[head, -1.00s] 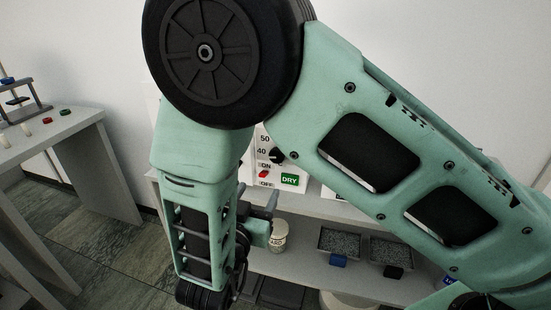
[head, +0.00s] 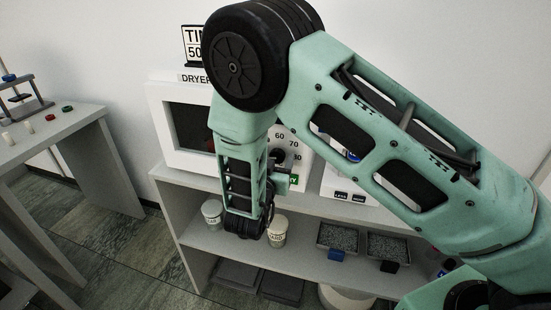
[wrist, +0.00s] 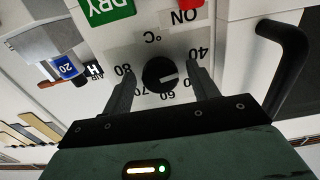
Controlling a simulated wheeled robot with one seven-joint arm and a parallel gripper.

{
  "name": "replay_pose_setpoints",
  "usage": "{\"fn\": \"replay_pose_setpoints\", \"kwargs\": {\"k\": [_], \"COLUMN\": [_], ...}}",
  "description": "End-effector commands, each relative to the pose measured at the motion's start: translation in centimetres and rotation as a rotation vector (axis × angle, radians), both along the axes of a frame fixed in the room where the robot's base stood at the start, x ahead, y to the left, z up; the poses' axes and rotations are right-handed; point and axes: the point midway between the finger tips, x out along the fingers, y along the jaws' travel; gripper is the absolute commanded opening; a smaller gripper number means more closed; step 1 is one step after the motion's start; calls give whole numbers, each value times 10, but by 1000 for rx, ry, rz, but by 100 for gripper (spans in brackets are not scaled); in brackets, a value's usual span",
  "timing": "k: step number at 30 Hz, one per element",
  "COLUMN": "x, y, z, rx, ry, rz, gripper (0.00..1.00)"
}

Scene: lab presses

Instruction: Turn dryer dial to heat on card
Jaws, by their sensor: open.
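The white dryer (head: 182,150) stands on the shelf top in the head view, partly behind my arm. Its black dial (wrist: 160,74) is upside down in the wrist view, ringed by numbers 40 to 80, with 50 hard to read. The white mark on the dial points to the right in that picture. My gripper (wrist: 162,80) is open, with one finger on each side of the dial; contact cannot be told. The card (head: 193,45) on top of the dryer shows "TI" and "50"; my arm hides the rest.
A green DRY button (wrist: 106,10) and a red switch (wrist: 190,3) are near the dial. A dark curved handle (wrist: 288,70) is close on the right in the wrist view. Cups (head: 277,232) and trays of grains (head: 338,238) stand on the lower shelf.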

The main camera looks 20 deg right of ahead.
Motion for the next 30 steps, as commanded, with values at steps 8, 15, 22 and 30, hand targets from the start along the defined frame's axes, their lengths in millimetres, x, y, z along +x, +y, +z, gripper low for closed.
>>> {"fn": "replay_pose_setpoints", "kwargs": {"k": [8, 15, 22, 30], "x": [0, 0, 0, 0], "y": [0, 0, 0, 1], "z": [0, 0, -3, -6], "rx": [0, 3, 53, 209], "ry": [0, -2, -40, -153], "rz": [0, 0, -1, 0], "gripper": [26, 15, 15, 15]}}
